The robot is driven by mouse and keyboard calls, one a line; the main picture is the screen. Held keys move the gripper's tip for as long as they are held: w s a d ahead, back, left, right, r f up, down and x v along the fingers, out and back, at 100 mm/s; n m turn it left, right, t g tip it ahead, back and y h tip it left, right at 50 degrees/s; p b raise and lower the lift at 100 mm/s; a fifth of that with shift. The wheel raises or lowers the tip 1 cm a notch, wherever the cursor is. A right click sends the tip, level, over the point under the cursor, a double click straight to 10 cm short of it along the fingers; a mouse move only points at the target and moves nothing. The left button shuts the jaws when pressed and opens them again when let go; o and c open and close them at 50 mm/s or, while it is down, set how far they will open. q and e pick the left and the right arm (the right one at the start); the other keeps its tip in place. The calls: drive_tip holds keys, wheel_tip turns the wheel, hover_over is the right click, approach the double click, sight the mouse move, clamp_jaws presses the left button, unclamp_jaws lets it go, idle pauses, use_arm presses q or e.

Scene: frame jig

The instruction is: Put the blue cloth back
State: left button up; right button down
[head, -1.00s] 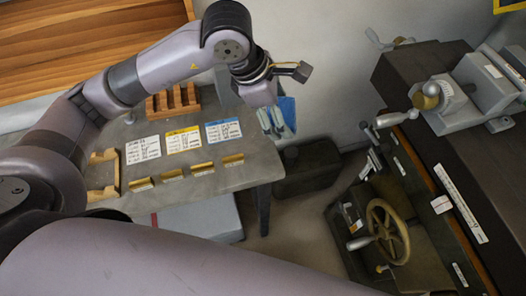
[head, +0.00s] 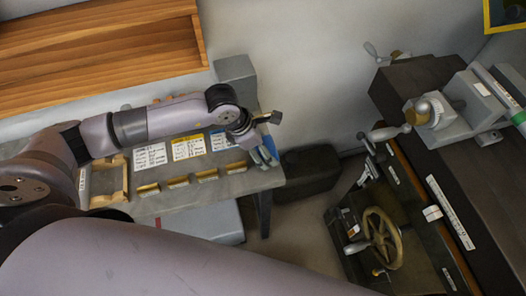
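The blue cloth (head: 268,143) shows as a small blue patch right behind the fingers of my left gripper (head: 264,156). Most of it is hidden by the fingers, and it has moved along with them, so the gripper appears shut on it. The gripper points down at the right end of the grey worktable (head: 235,186). Whether the cloth touches the tabletop cannot be told. My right gripper is out of view.
White, yellow and blue-headed cards (head: 187,147) lie on the table behind several small brass-coloured holders (head: 178,182). A wooden frame (head: 109,181) is at the left. A dark machine with a handwheel (head: 382,237) and a vise (head: 455,115) stands at the right.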

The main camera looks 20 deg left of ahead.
use_arm(q)
wheel_tip(320, 180, down, 5)
drive_tip(key=shift+r+p, duration=0.15)
drive_tip(key=shift+p, duration=0.4)
drive_tip(key=o, duration=1)
drive_tip(key=shift+r, duration=0.1)
